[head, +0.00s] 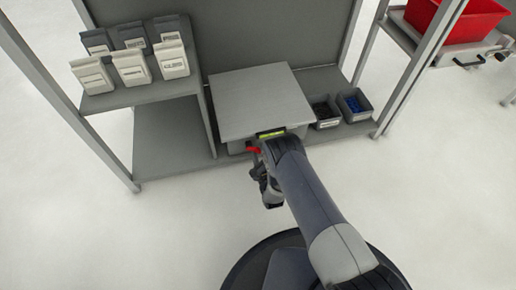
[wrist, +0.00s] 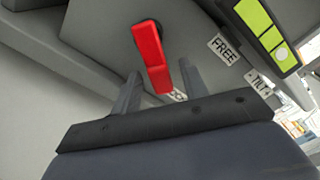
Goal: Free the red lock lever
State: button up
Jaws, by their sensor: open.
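The red lock lever (wrist: 150,58) sits on the front of a grey lidded box (head: 262,104). In the wrist view its lower end reaches between the two fingers of my gripper (wrist: 162,88), which are apart on either side of it. I cannot tell whether either finger touches it. In the head view the lever (head: 253,149) shows just left of my gripper, which is mostly hidden by my arm. A "FREE" label (wrist: 223,48) is right of the lever. A label below the lever is partly hidden by a finger.
A "TILT" label (wrist: 259,83) and a yellow-green panel (wrist: 266,30) are on the box front, right of the lever. Two small bins, one with blue parts (head: 354,105), stand right of the box. Several pouches (head: 131,66) stand on the left shelf. The floor in front is clear.

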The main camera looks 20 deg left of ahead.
grip_shut()
dwell(0.4)
jog(key=shift+d+r, duration=0.1)
jog(key=n, duration=0.1)
jog(key=r+n, duration=0.1)
jog(key=n, duration=0.1)
jog(key=shift+w+d+n, duration=0.15)
jog(key=shift+d+n, duration=0.05)
jog(key=shift+n, duration=0.1)
jog(key=shift+s+a+r+n, duration=0.15)
jog(key=shift+r+n, duration=0.55)
jog(key=shift+n, duration=1.35)
jog(key=shift+s+a+r+n, duration=0.15)
jog(key=shift+r+n, duration=0.5)
jog(key=shift+n, duration=1.45)
jog(key=shift+a+r+n, duration=0.15)
jog(key=shift+r+n, duration=0.55)
jog(key=shift+n, duration=1.35)
